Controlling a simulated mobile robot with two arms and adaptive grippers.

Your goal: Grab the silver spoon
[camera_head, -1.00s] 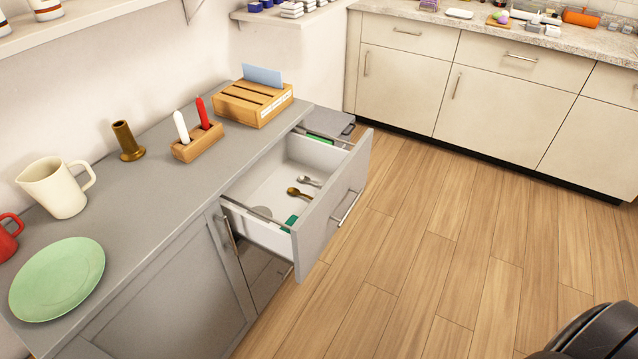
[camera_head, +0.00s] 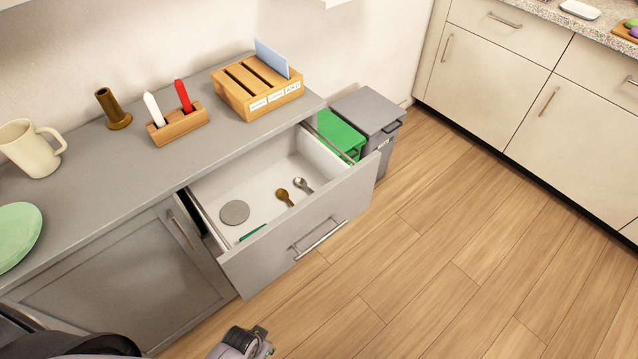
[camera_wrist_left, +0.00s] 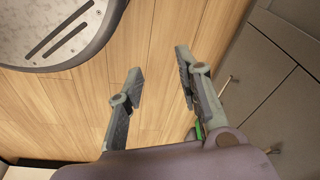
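The silver spoon (camera_head: 302,185) lies in the open drawer (camera_head: 262,185), towards its right end. A brown-gold spoon (camera_head: 285,196) lies just left of it. The drawer stands pulled out of the grey counter. In the head view, part of my left arm and gripper (camera_head: 243,345) shows at the bottom edge, below the drawer and apart from it; its fingers are not clear there. In the left wrist view, my left gripper (camera_wrist_left: 160,82) has its fingers spread with nothing between them, over the wooden floor. My right gripper is not in view.
A grey disc (camera_head: 235,212) and a green item (camera_head: 252,232) are also in the drawer. A green bin (camera_head: 340,135) and a grey bin (camera_head: 368,110) stand beyond the drawer. A candle holder (camera_head: 178,126) and wooden box (camera_head: 255,88) stand on the counter. The floor to the right is clear.

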